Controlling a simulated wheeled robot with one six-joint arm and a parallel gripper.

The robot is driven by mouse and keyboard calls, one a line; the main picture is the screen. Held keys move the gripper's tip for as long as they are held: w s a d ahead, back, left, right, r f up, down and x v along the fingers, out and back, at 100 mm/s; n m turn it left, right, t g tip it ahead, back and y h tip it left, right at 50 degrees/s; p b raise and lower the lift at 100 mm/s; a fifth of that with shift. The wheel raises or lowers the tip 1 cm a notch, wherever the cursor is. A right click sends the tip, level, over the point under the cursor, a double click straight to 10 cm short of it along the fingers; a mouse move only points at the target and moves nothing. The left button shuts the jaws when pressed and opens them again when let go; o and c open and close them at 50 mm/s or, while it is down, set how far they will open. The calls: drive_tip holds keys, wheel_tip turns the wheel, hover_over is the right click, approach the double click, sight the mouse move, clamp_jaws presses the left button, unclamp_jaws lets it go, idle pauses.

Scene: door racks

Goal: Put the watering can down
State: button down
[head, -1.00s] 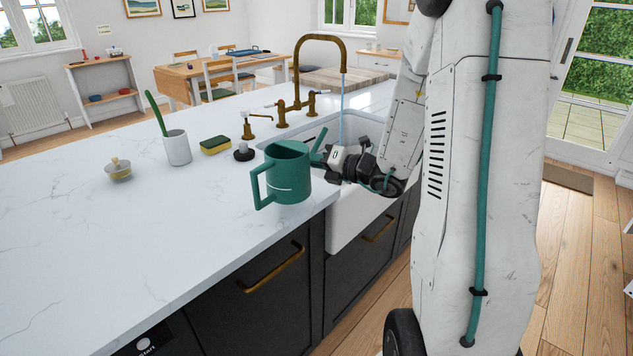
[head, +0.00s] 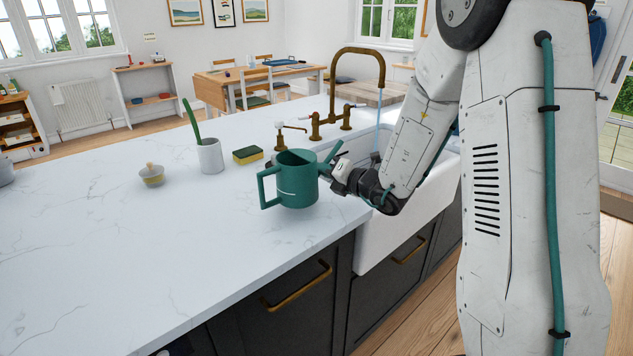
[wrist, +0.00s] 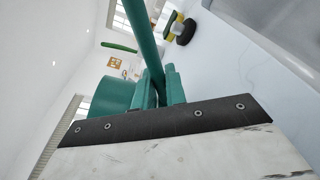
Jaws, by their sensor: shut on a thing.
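The green watering can (head: 297,184) is upright at the right part of the white countertop, near the sink, with its handle loop to the left and its spout to the right. My gripper (head: 328,172) reaches in from the right and is shut on the can, on its spout side. In the wrist view the can's green body (wrist: 112,96) and a long green tube lie at the jaws (wrist: 162,98). I cannot tell whether the can's base touches the counter (head: 120,235).
A white sink (head: 362,235) with a brass tap (head: 357,52) and running water is to the right.

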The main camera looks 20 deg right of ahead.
drive_tip(key=shift+w+a, duration=0.55)
drive_tip(key=shift+w, duration=0.05)
drive_tip(key=shift+f, duration=1.75)
drive_tip(key=shift+f, duration=0.1)
drive_tip(key=c, duration=1.4)
unclamp_jaws()
drive_tip(key=shift+f, duration=0.1)
drive_tip(key=shift+c, duration=0.2)
